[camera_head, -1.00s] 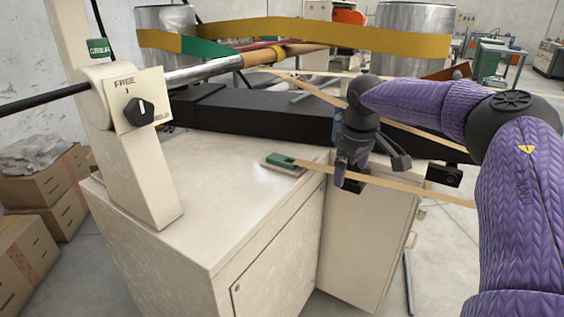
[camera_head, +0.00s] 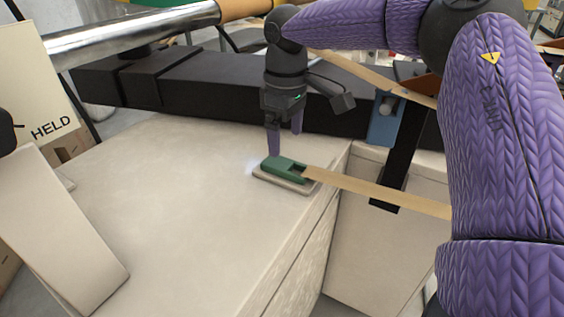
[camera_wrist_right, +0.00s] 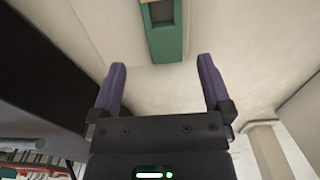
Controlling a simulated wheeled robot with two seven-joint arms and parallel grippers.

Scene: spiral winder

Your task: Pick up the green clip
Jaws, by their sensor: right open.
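The green clip (camera_head: 284,168) lies on a small flat pad (camera_head: 262,176) near the right edge of the cream cabinet top. A tan strip (camera_head: 375,192) runs from the clip off to the right. My right gripper (camera_head: 285,143) is just behind and above the clip, pointing down, open and empty. In the right wrist view the clip (camera_wrist_right: 166,38) is at the top, beyond the two spread purple fingers (camera_wrist_right: 162,80) and roughly centred between them. My left gripper is not in view.
A long black beam (camera_head: 215,108) runs behind the cabinet top. A cream post (camera_head: 65,230) with a panel marked HELD (camera_head: 40,85) stands at the left. The cabinet top (camera_head: 170,200) between the post and clip is bare.

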